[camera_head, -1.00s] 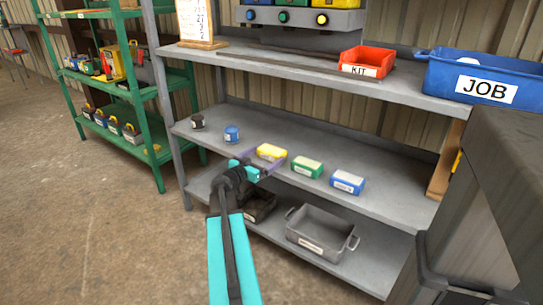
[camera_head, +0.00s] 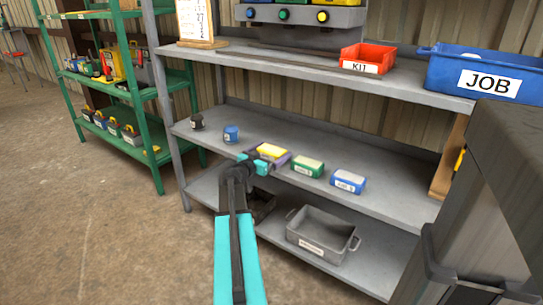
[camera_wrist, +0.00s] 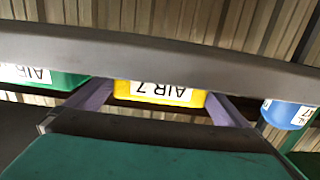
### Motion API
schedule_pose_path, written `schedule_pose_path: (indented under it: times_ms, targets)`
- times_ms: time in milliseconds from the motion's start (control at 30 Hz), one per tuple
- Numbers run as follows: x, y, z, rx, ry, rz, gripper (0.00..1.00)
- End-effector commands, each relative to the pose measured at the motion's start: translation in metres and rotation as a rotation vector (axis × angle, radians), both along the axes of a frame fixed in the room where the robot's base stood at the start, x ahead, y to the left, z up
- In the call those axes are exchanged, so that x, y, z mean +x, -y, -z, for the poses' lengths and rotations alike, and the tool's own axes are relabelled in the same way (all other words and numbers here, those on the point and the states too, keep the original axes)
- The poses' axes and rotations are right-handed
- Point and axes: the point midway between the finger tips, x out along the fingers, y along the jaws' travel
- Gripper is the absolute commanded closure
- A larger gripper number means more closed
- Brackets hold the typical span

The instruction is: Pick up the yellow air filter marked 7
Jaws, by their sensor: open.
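The yellow air filter (camera_head: 272,150) lies on the middle shelf of the grey rack, between a blue can and a green box. In the wrist view it shows upside down (camera_wrist: 160,93), with a white label reading AIR 7. My gripper (camera_head: 270,160) is at the shelf's front edge, just in front of the filter. Its two purple fingers are open, one on each side of the filter in the wrist view. I cannot tell how far along the filter the fingers reach or whether they touch it. My gripper's body hides part of the filter's front in the head view.
The grey middle shelf (camera_head: 395,203) also holds a green box (camera_head: 308,166), a blue box (camera_head: 348,181), a blue can (camera_head: 231,134) and a dark can (camera_head: 197,122). A grey bin (camera_head: 322,235) stands below. Red KIT (camera_head: 367,58) and blue JOB (camera_head: 485,75) bins stand above.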

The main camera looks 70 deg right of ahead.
Motion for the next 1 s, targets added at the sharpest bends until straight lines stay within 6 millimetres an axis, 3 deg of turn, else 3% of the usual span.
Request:
schedule_pose_path:
  times_ms: [367,567,600,1000]
  targets:
    - [0.0001,-0.0003,-0.0001,0.0,0.0,0.0,0.0]
    - [0.0001,-0.0004,0.0,0.0,0.0,0.0,0.32]
    - [0.0001,-0.0004,-0.0002,-0.001,0.0,0.0,0.34]
    - [0.0003,-0.0004,-0.0096,-0.001,0.0,0.0,0.34]
